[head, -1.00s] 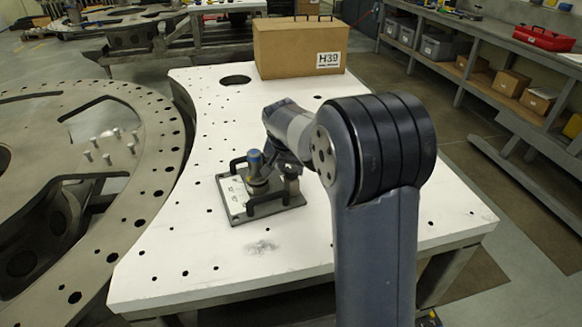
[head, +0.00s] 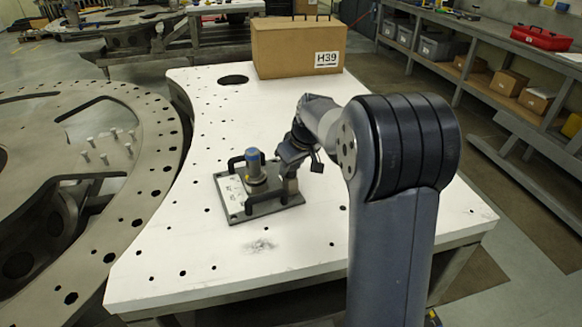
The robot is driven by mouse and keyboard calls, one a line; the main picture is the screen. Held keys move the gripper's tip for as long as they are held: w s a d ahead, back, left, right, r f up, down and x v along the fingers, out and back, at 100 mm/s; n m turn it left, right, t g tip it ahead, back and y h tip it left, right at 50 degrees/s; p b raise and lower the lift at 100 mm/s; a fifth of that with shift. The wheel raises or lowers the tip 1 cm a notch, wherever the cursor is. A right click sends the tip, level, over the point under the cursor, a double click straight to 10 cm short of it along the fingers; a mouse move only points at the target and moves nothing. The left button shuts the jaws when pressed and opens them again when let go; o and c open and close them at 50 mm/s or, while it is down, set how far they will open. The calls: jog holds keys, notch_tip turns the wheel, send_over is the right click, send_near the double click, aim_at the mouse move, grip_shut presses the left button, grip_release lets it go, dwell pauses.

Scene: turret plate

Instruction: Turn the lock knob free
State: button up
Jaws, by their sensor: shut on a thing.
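A grey plate (head: 233,207) with dark handles lies flat on the white table. A blue-capped grey cylinder (head: 253,165) stands upright near its middle. One handle (head: 236,163) is at the back left and another handle (head: 262,203) is along the front. My gripper (head: 288,178) points down at the plate's right end, beside the blue-capped cylinder and apart from it. It is shut on what looks like the lock knob, which the jaws mostly hide. I cannot tell how far the knob is turned.
A cardboard box (head: 298,52) marked H39 stands at the back of the white table (head: 200,262). A large holed metal ring (head: 130,215) with several loose bolts (head: 105,150) is on the left. The table's front and right are clear.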

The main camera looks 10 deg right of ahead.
jog(key=n, duration=0.3)
jog(key=n+g+y+b, duration=0.1)
jog(key=n, duration=0.1)
jog(key=shift+w+d+n+g+y, duration=0.1)
jog(key=shift+n+g+y, duration=0.2)
jog(key=shift+n, duration=0.1)
dwell(0.4)
jog(key=o, duration=1)
jog(key=v, duration=1)
jog(key=shift+d+r+b, duration=0.15)
jog(key=shift+r+b, duration=0.15)
jog(key=shift+r, duration=0.05)
jog(key=shift+f, duration=0.1)
jog(key=x, duration=1)
jog(key=shift+f+p, duration=0.3)
jog(key=shift+p, duration=0.1)
